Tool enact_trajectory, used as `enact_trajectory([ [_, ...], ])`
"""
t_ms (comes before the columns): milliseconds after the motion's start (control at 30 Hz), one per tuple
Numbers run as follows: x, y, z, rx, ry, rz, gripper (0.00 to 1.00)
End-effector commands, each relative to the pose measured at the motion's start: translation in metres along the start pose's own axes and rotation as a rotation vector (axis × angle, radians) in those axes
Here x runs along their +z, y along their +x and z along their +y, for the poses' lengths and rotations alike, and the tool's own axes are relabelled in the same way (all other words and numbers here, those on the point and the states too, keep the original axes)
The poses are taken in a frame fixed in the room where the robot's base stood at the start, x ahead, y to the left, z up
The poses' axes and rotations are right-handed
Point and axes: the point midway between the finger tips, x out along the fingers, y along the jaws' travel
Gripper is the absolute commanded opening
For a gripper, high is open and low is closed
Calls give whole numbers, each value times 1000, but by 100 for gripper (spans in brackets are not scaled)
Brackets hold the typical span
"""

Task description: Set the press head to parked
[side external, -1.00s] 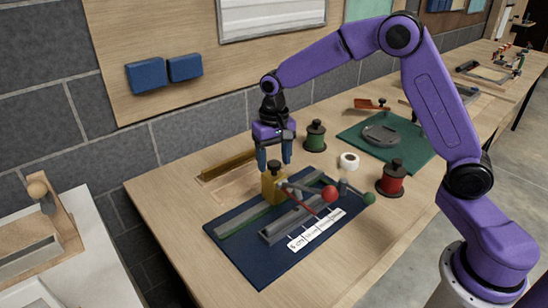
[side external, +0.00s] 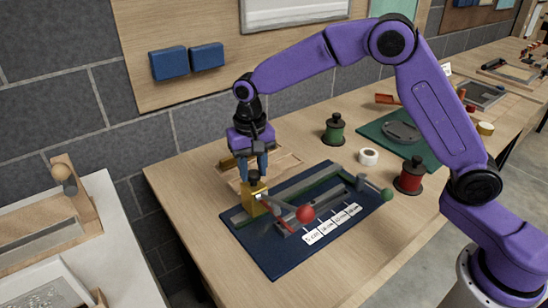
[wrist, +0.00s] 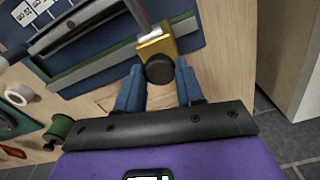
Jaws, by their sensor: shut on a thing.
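The press head is a yellow block (side external: 257,202) with a black knob (wrist: 159,69) on top and an arm ending in a red ball (side external: 304,214). It stands on a grey-and-green rail on the navy mat (side external: 275,258), near the rail's left end. My gripper (side external: 253,170) points down over it, its blue fingers shut on the knob from both sides. The wrist view shows the yellow block (wrist: 155,46) just beyond the fingertips.
A lever with a green ball (side external: 386,195) is at the rail's right end. A green spool (side external: 335,130), a white tape roll (side external: 368,157) and a red spool (side external: 410,178) stand behind and right. A wooden tray (side external: 285,160) lies behind the mat. Bare table is in front.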

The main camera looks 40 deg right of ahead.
Motion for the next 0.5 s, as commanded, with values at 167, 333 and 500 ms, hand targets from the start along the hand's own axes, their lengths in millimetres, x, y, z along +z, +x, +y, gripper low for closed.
enact_trajectory([
  [167,5,-1,-26,-7,-4,7,0],
  [333,6,-2,-32,-8,-2,7,0],
  [500,7,-2,-33,-12,-3,8,0],
])
